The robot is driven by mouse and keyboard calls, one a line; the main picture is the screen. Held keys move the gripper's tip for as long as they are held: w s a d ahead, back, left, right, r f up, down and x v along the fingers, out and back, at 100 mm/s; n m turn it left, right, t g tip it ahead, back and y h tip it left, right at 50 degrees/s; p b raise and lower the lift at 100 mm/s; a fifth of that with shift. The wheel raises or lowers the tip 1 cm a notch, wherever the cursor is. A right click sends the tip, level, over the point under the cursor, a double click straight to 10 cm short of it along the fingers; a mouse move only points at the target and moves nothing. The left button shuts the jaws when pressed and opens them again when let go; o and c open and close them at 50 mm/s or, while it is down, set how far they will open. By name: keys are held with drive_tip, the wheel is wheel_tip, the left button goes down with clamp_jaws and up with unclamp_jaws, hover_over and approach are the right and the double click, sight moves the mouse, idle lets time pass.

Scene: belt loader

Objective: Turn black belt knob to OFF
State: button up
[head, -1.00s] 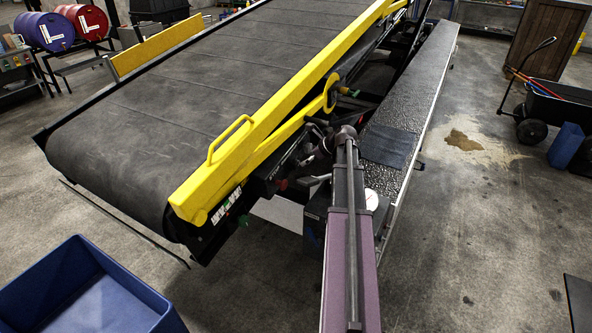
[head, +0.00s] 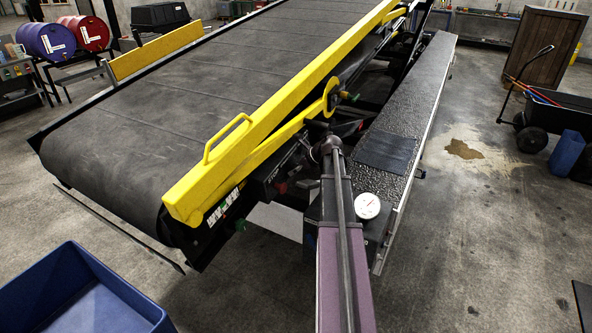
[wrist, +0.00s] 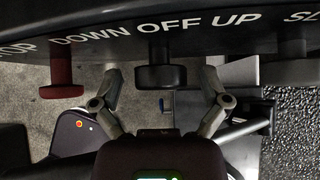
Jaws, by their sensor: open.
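In the wrist view the black knob (wrist: 160,72) hangs below the panel edge (wrist: 215,38), under white lettering that reads DOWN OFF UP. The knob is near the middle, close to the word OFF; its exact setting is hard to read. My gripper (wrist: 162,88) is open, with one finger to the left and one to the right of the knob. Gaps show on both sides, so neither finger touches it visibly. In the head view my arm reaches to the loader's side, and its end hides the black knob.
A red knob (wrist: 61,78) under lettering ending in OP is left of the black knob, and another dark knob (wrist: 290,68) is right. In the head view a yellow rail (head: 280,110) runs above the panel, and a white gauge (head: 367,206) sits right of my arm.

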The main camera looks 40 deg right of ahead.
drive_tip(key=c, duration=1.1)
drive_tip(key=shift+s, duration=0.1)
drive_tip(key=h, duration=0.1)
drive_tip(key=n+t+h+b, duration=0.1)
drive_tip(key=shift+a+f+n+h, duration=0.1)
drive_tip(key=shift+a+n+h, duration=0.1)
drive_tip(key=shift+n+h, duration=0.1)
drive_tip(key=shift+n+t+h+b, duration=0.4)
drive_tip(key=shift+n+t+h, duration=0.1)
drive_tip(key=shift+h, duration=0.3)
drive_tip(key=shift+d, duration=0.1)
